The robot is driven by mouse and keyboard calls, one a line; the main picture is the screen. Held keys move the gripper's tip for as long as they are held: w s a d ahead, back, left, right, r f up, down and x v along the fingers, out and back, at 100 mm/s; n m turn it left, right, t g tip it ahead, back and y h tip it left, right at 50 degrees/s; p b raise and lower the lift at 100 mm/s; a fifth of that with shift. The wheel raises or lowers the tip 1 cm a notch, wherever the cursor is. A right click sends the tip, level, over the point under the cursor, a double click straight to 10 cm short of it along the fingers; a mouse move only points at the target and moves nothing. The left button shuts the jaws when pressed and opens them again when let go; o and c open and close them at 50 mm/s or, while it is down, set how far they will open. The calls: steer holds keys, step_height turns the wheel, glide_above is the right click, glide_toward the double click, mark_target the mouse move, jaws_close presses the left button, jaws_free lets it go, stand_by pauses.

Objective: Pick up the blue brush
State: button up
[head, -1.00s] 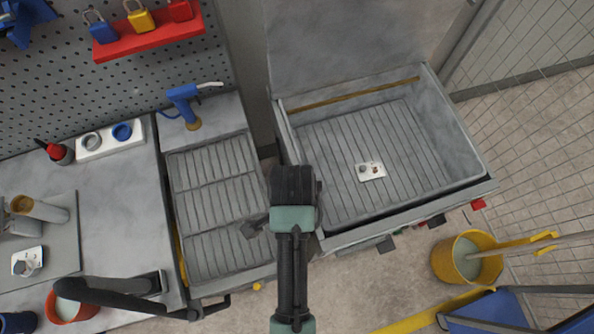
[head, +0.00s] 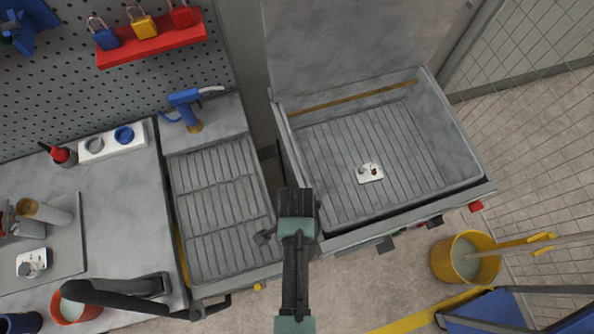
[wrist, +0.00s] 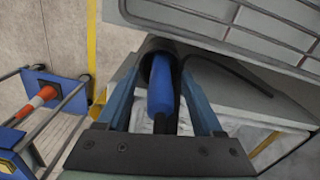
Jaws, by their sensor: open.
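In the wrist view a blue, rounded handle (wrist: 161,88) with black ends lies lengthwise between the two fingers of my gripper (wrist: 170,75). It looks like the blue brush, but no bristles can be made out. The fingers stand apart on either side of it, and a gap shows at least on the right. Whether either finger touches it I cannot tell. In the head view my arm hides the fingertips and the handle, beside the front right corner of the ribbed tray.
The ribbed tray (head: 215,205) is left of my arm, and an open grey basin (head: 330,180) with a small white plate (head: 369,173) is right. A dark cable (wrist: 235,72) curves beside the handle. A yellow bucket (head: 466,258) stands on the floor.

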jaws_close()
steer(key=shift+r, duration=0.1)
stand_by(0.4)
